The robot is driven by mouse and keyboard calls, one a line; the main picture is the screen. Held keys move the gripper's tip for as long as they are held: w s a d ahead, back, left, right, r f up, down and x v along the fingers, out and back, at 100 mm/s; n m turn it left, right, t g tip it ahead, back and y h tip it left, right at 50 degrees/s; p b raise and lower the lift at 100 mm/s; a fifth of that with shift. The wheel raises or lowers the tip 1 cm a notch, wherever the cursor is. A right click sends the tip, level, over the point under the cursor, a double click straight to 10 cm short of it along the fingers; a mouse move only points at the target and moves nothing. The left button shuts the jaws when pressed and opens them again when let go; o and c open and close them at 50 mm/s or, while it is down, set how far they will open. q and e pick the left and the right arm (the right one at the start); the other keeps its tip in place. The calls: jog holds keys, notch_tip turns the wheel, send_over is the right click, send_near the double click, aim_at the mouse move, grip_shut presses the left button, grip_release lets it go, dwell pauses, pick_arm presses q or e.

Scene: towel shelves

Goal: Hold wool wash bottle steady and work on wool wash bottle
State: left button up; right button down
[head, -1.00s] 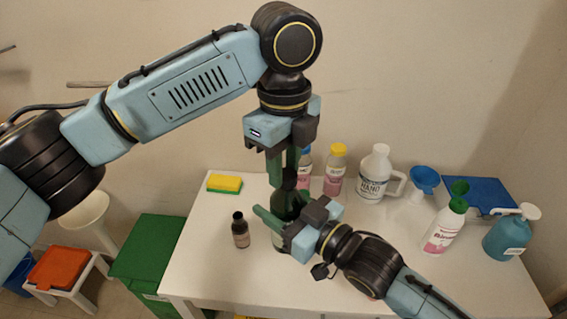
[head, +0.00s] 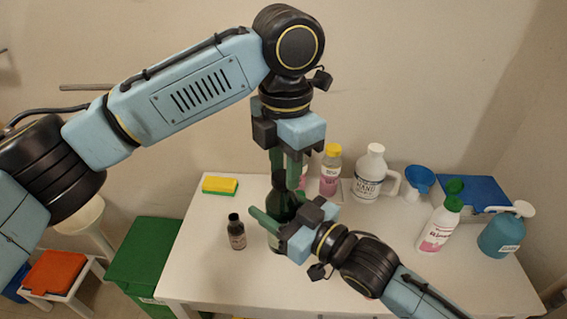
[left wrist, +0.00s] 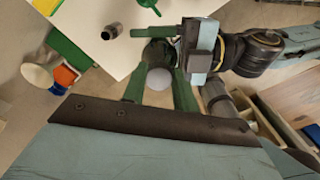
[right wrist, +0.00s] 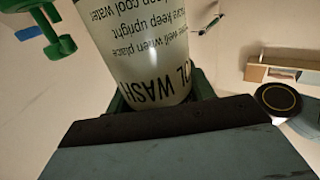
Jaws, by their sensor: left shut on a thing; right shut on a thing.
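The wool wash bottle (head: 279,208) stands upright and dark on the white table in the head view. Its printed label (right wrist: 150,65) fills the right wrist view. My right gripper (head: 281,214) is shut around the bottle's body from the front right. My left gripper (head: 284,166) points straight down over the bottle, shut at its top. In the left wrist view a pale round top (left wrist: 160,78) shows between the green fingers, seemingly the cap; the fingers partly hide it in the head view.
A small brown bottle (head: 236,232) stands just left of the held bottle, and a yellow-green sponge (head: 220,186) lies behind it. A yellow-capped bottle (head: 330,172), white jug (head: 367,178), blue funnel (head: 419,180), green-topped bottle (head: 440,228) and teal pump bottle (head: 502,235) stand to the right.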

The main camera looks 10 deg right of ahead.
pick_arm(q)
jog(key=shift+m, duration=0.8)
jog(key=o, duration=0.9)
jog(key=shift+r, duration=2.3)
